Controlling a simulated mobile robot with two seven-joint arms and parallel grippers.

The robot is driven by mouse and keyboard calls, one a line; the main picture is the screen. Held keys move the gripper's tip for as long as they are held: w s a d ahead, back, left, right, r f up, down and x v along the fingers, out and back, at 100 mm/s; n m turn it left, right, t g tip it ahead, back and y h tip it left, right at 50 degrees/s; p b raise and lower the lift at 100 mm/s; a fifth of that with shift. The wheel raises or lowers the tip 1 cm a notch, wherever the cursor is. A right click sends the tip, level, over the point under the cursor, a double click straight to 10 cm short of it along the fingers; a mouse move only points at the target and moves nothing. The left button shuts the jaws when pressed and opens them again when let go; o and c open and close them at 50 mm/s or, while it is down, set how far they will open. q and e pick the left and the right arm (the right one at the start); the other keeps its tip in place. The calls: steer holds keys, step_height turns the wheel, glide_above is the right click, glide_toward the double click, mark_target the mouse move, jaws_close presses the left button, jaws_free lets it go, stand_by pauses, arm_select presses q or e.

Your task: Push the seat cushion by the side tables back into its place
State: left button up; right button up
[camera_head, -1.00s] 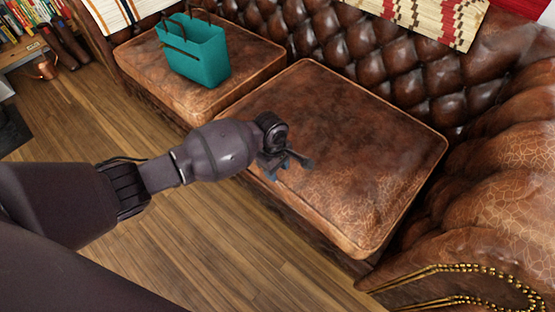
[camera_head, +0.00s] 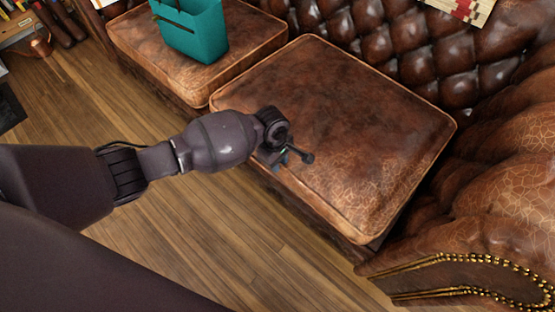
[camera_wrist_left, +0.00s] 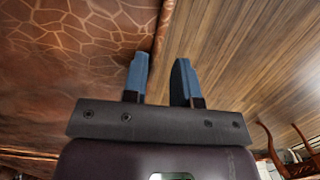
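The seat cushion (camera_head: 350,110), brown cracked leather with piped edges, lies flat on the sofa in the head view, close to the sofa arm. Its surface also fills the left of the left wrist view (camera_wrist_left: 70,50). My left gripper (camera_head: 290,158) is at the cushion's front edge in the head view. In the left wrist view its two blue fingers (camera_wrist_left: 160,82) are apart with nothing between them, by the border between leather and floor. I cannot tell whether they touch the cushion. My right gripper is not in view.
A second cushion (camera_head: 240,55) on the left carries a teal bag (camera_head: 190,30). The tufted backrest (camera_head: 400,50) and rolled sofa arm (camera_head: 510,180) bound the seat. Wooden floor (camera_head: 230,240) in front is clear.

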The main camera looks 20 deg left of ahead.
arm_select(q)
jaws_close()
stand_by(1.1)
